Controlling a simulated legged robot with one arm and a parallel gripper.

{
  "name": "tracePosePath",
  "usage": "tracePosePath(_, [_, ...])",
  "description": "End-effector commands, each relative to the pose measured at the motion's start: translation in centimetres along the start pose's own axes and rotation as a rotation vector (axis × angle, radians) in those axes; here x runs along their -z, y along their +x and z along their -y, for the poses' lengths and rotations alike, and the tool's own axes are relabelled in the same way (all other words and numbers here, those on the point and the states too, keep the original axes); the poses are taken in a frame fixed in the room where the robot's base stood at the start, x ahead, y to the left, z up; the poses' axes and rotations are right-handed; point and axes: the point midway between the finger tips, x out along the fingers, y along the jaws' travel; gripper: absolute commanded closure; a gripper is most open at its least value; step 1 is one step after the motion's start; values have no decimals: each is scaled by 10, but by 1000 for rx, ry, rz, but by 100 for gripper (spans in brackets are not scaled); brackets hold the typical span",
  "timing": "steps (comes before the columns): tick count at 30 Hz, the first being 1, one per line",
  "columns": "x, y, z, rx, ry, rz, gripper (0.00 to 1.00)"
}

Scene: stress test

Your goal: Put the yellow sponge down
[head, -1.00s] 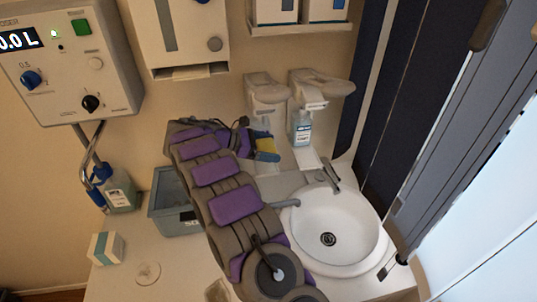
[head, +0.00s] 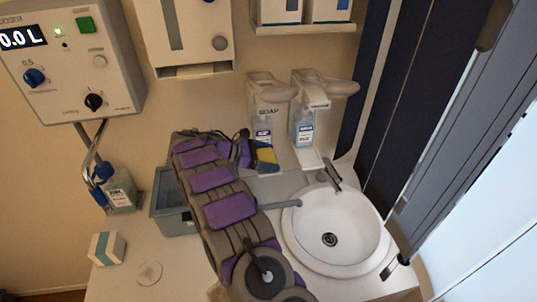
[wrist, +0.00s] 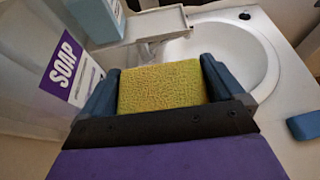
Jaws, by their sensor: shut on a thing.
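The yellow sponge (wrist: 162,86) is between the two blue fingers of my gripper (wrist: 158,92) in the wrist view, with a finger against each side. In the head view the sponge (head: 265,155) shows at the far end of my arm, in front of the soap dispensers and left of the sink. My gripper (head: 262,160) is shut on it, and my arm partly hides the gripper there. The head view does not clearly show whether the sponge touches the counter.
The white round sink (head: 345,215) is on the right. The soap bottle (head: 263,128) and another bottle (head: 304,130) hang behind. A grey-blue tub (head: 175,222) stands left of my arm. A box (head: 107,247) sits front left. A blue block (wrist: 306,125) lies right in the wrist view.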

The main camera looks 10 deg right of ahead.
Motion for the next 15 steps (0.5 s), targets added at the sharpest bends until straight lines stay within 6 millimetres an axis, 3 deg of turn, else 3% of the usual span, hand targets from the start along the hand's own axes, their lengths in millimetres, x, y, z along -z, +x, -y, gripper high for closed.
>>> tracePosePath(5, [1, 3, 0, 0, 0, -2, 34])
tracePosePath(6, [1, 4, 0, 1, 0, -3, 3])
tracePosePath(7, [1, 4, 0, 1, 0, -3, 0])
tracePosePath(15, [1, 2, 0, -1, 1, -2, 0])
